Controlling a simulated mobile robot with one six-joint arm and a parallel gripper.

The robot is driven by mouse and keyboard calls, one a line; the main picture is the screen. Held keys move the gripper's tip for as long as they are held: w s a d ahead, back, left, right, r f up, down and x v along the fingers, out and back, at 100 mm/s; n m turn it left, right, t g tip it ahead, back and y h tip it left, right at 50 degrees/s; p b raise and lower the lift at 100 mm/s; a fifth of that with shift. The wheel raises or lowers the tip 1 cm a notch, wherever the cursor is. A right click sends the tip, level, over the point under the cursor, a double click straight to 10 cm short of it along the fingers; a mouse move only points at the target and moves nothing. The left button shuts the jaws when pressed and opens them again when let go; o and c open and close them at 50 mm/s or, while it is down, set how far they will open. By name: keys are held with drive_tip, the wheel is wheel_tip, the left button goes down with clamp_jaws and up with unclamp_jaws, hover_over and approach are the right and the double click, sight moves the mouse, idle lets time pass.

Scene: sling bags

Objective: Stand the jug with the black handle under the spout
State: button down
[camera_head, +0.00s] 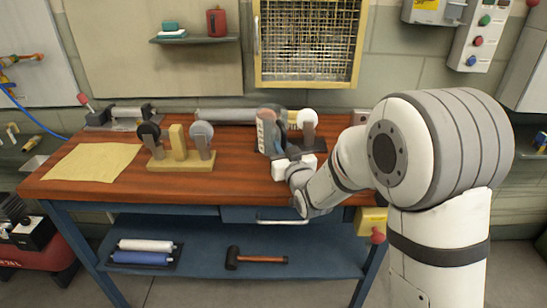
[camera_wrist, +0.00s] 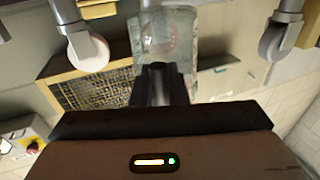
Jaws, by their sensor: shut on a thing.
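My gripper (camera_head: 282,158) is over the right part of the wooden bench and shut on a jug. The jug (camera_head: 266,130) looks grey-blue with a brownish upper part in the head view. In the wrist view the jug (camera_wrist: 167,32) is pale and see-through, just beyond the dark fingers (camera_wrist: 160,82). The fingers cover its near side, so I cannot tell the handle's colour. A wooden stand (camera_head: 180,163) with a black disc (camera_head: 149,131) and a grey disc (camera_head: 201,131) is left of the jug. A white disc (camera_head: 307,119) is close on its right. I cannot identify a spout surely.
A yellow cloth (camera_head: 93,162) covers the bench's left end. A grey roller (camera_head: 226,115) lies along the back. A caged cabinet (camera_head: 308,40) and a small shelf (camera_head: 195,39) are on the wall. Bare wood shows in front of the wooden stand.

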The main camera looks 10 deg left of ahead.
drive_tip(key=shift+s+f, duration=0.1)
drive_tip(key=shift+f, duration=1.85)
drive_tip(key=shift+f, duration=0.15)
drive_tip(key=c, duration=1.4)
unclamp_jaws()
drive_tip(key=shift+c, duration=0.2)
drive_tip(key=shift+s+r, duration=0.1)
drive_tip(key=shift+r, duration=0.1)
